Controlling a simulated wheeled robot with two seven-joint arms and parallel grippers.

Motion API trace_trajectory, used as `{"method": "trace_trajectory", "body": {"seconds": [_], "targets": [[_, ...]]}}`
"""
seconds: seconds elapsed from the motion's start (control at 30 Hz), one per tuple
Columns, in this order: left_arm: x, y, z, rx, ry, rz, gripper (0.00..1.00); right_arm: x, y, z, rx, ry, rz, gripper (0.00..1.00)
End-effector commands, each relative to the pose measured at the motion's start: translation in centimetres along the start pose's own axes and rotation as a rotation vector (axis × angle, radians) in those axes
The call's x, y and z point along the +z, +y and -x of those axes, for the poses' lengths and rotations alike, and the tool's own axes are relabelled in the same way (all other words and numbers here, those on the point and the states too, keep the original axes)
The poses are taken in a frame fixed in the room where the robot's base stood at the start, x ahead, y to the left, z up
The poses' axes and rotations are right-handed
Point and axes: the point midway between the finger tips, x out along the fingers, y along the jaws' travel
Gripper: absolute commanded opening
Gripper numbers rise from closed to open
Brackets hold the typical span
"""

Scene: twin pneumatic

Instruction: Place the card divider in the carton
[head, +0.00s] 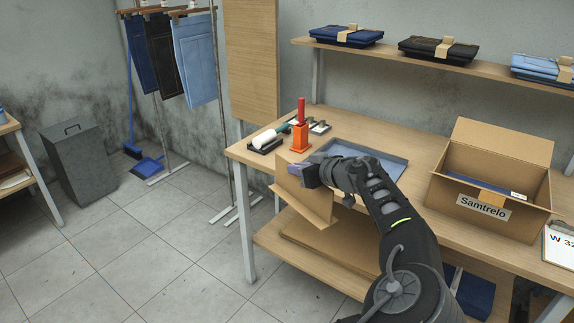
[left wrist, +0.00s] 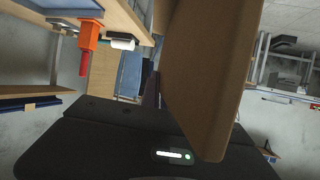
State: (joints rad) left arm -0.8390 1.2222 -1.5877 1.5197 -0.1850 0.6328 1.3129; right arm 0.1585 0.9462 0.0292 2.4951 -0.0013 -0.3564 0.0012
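In the left wrist view the divider (left wrist: 207,75) fills the middle, close to the camera. The carton (head: 483,217) stands open on the table at the right, flaps up, with a "Samtrelo" label on its front. A dark blue folded item (head: 478,184) lies inside it. The carton is well right of the divider. My right gripper is not in view.
A blue-grey tray (head: 392,168) is set on the table behind my left arm. An orange holder with a red tool (head: 300,136) and a white roll (head: 264,139) stand at the table's back left. Folded jeans lie on the shelf (head: 386,58) above. A clipboard (head: 560,247) is right of the carton.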

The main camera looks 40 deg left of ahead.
Motion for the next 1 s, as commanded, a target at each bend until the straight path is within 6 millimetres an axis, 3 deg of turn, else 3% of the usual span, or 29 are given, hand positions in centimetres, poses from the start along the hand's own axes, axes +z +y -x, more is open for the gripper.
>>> {"method": "trace_trajectory", "body": {"seconds": [0.2,0.37,0.47,0.57,0.7,0.8,0.9,1.0], "targets": [[3.3,2.9,1.4,0.193,-0.006,-0.085,0.0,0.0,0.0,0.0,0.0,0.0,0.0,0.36],[7.1,5.3,4.4,0.382,-0.008,-0.164,0.0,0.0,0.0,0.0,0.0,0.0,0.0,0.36],[10.1,6.7,7.5,0.523,-0.008,-0.221,0.0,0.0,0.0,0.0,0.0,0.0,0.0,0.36],[13.7,7.7,12.2,0.687,-0.005,-0.285,0.0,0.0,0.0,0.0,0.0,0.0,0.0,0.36],[18.5,7.8,19.8,0.912,0.004,-0.372,0.0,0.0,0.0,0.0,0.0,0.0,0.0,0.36],[21.0,7.2,24.6,1.034,0.011,-0.423,0.0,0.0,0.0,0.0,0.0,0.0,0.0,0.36],[22.8,6.5,28.1,1.116,0.014,-0.459,0.0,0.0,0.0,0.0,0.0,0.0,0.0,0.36],[23.8,5.9,30.2,1.165,0.017,-0.482,0.0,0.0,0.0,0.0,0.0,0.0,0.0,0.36]]}}
